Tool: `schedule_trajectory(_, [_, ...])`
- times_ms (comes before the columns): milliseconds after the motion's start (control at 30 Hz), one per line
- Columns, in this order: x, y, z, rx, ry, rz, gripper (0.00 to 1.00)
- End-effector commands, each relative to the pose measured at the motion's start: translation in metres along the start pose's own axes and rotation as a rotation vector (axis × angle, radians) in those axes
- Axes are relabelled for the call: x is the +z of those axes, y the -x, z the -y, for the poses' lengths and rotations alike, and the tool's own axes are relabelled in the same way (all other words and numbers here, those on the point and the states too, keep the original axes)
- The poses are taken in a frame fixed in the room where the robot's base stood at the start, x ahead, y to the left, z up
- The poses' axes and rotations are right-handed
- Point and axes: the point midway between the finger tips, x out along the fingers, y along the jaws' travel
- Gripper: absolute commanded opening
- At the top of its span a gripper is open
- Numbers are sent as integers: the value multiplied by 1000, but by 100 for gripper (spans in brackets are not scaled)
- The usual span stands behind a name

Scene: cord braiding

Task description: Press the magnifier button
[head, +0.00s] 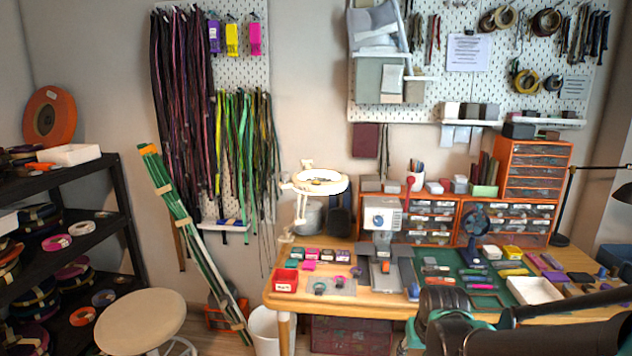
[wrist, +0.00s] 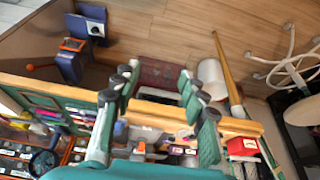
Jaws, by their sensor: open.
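The magnifier (head: 320,182) is a white ring lamp on a jointed white arm, standing at the back left of the workbench in the head view. Its button is too small to make out. My gripper (wrist: 157,74) shows in the wrist view with its two teal, dark-jointed fingers spread apart and nothing between them. It is over the bench's front edge. In the head view my dark arm is at the lower right, well to the right of the magnifier, and the fingers cannot be made out there.
A grey press machine (head: 382,217) stands on the workbench (head: 345,302), right of the magnifier. A red tray (head: 285,279) sits at the bench's left end, with small coloured boxes behind it. A round stool (head: 140,318) and a white bin (head: 264,328) stand on the floor to the left.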

Motion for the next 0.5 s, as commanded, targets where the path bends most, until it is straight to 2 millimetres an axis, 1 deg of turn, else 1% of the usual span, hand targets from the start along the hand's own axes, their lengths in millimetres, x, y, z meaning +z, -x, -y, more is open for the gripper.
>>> schedule_trajectory(33, [0, 0, 0, 0, 0, 0, 33])
schedule_trajectory(300, [0, 0, 0, 0, 0, 0, 0])
schedule_trajectory(500, [0, 0, 0, 0, 0, 0, 0])
